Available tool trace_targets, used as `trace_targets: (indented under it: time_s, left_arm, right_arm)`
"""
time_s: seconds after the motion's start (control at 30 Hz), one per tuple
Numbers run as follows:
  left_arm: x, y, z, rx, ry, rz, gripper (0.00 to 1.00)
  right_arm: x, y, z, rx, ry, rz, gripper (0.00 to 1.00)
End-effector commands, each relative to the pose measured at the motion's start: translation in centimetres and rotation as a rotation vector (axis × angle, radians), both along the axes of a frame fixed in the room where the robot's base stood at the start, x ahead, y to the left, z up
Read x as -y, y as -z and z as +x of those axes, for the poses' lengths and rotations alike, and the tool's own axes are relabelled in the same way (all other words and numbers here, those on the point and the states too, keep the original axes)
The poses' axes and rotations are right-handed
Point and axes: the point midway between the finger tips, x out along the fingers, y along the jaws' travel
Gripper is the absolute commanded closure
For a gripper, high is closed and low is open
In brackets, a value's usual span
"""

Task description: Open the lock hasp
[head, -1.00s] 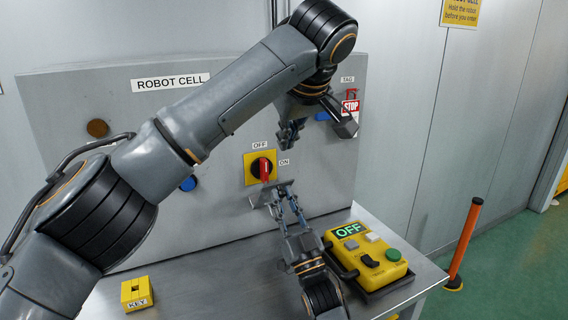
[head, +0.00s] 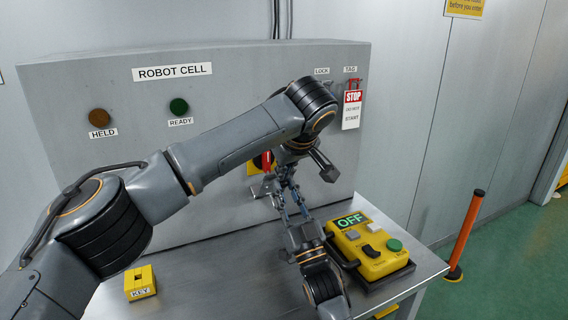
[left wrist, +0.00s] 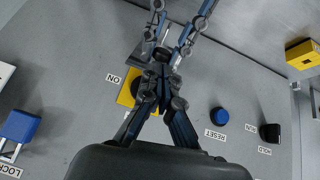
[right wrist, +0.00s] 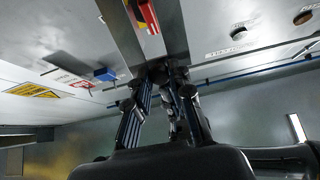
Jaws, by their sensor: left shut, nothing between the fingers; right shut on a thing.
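The lock hasp, a grey metal plate (head: 261,188), stands out from the cabinet front just below the red switch handle (head: 266,160) on its yellow plate (left wrist: 127,88). My right gripper (left wrist: 164,54) comes from below and is shut on the hasp, with its fingertips at the hasp's edge. My left gripper (left wrist: 160,82) is shut and empty, close to the switch and the right gripper's fingertips; in the head view the wrist largely hides its tips. The blue padlock (left wrist: 20,126) hangs by the LOCK label, apart from the hasp.
A red STOP tag (head: 352,108) hangs at the cabinet's upper right. The yellow pendant (head: 370,248), showing OFF, lies close to my right arm. A yellow key block (head: 140,282) sits at the table's left. An orange post (head: 466,235) stands on the floor.

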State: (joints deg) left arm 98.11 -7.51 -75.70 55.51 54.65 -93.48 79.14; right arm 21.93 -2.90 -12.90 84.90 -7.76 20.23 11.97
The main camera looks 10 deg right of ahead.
Motion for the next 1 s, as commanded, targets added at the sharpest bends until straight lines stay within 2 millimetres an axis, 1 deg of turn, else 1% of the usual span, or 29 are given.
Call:
trace_targets:
  time_s: [0.03, 0.2, 0.43, 0.77, 0.8, 0.87, 0.9, 1.0]
  left_arm:
    - [0.0, 0.0, 0.0, 0.000, 0.000, 0.000, 1.00]
    - [0.0, 0.1, 0.0, 0.001, 0.000, 0.000, 1.00]
    - [0.3, 1.6, -0.6, 0.044, 0.001, 0.016, 1.00]
    - [0.2, 1.9, -0.7, 0.054, -0.002, 0.019, 1.00]
    - [0.2, 1.9, -0.6, 0.053, -0.002, 0.020, 1.00]
    - [0.2, 1.9, -0.6, 0.053, -0.002, 0.019, 1.00]
    - [0.2, 1.8, -0.6, 0.054, -0.002, 0.019, 1.00]
    - [0.2, 1.8, -0.6, 0.055, -0.002, 0.020, 1.00]
  right_arm:
    - [-0.1, 0.4, 0.2, -0.012, 0.000, -0.002, 1.00]
    - [-0.1, 0.5, 0.2, -0.012, 0.000, -0.002, 1.00]
    - [-0.1, 0.5, 0.2, -0.012, 0.000, -0.002, 1.00]
    - [-0.1, 0.4, 0.1, -0.011, -0.001, -0.003, 1.00]
    - [-0.1, 0.4, 0.1, -0.011, -0.001, -0.003, 0.73]
    - [-0.1, 0.4, 0.1, -0.010, -0.001, -0.002, 0.61]
    - [-0.1, 0.3, 0.1, -0.009, -0.001, -0.002, 0.56]
    - [-0.1, 0.2, 0.1, -0.006, -0.001, -0.001, 0.56]
